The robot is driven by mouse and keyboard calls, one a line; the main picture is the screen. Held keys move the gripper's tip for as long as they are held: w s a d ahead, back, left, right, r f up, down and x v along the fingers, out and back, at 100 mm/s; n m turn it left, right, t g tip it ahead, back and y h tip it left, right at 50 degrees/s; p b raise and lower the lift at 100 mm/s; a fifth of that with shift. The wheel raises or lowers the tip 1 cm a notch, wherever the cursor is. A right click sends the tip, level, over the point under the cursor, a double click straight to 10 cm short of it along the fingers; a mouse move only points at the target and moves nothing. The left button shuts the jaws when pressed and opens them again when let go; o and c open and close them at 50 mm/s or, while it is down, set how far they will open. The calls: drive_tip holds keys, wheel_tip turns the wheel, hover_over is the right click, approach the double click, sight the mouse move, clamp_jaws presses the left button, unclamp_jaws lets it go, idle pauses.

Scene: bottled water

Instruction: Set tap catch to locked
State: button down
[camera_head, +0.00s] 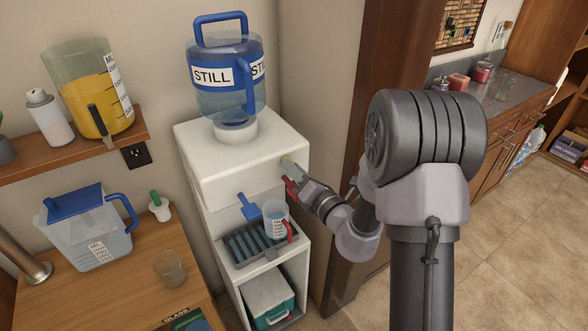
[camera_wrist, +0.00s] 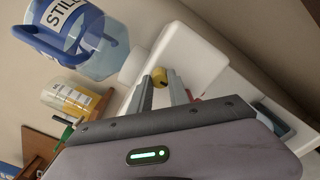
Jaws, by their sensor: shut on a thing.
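The white water dispenser (camera_head: 235,165) has a small yellow knob (camera_head: 286,160) on its right side, which looks like the tap catch. In the wrist view the yellow knob (camera_wrist: 160,76) sits between my two fingertips. My gripper (camera_head: 290,168) is at the dispenser's right side and shut on this knob. The gripper also shows in the wrist view (camera_wrist: 162,84). Much of the knob is hidden by the fingers, and I cannot tell its locked or unlocked setting. A red part (camera_head: 291,188) shows just below the fingers. A blue tap lever (camera_head: 249,207) hangs at the dispenser's front.
A blue-handled STILL bottle (camera_head: 226,95) stands on top. A measuring cup (camera_head: 275,222) stands on the drip tray (camera_head: 240,254) under the taps. A wooden counter (camera_head: 120,265) with a jug (camera_head: 88,232) is at left. A wall corner stands close behind my arm.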

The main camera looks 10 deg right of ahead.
sight(296, 155)
drive_tip(key=shift+d, duration=0.1)
drive_tip(key=d, duration=0.1)
drive_tip(key=w+d+p, duration=0.1)
drive_tip(key=d, duration=0.1)
drive_tip(key=c, duration=1.2)
unclamp_jaws()
drive_tip(key=shift+d, duration=0.1)
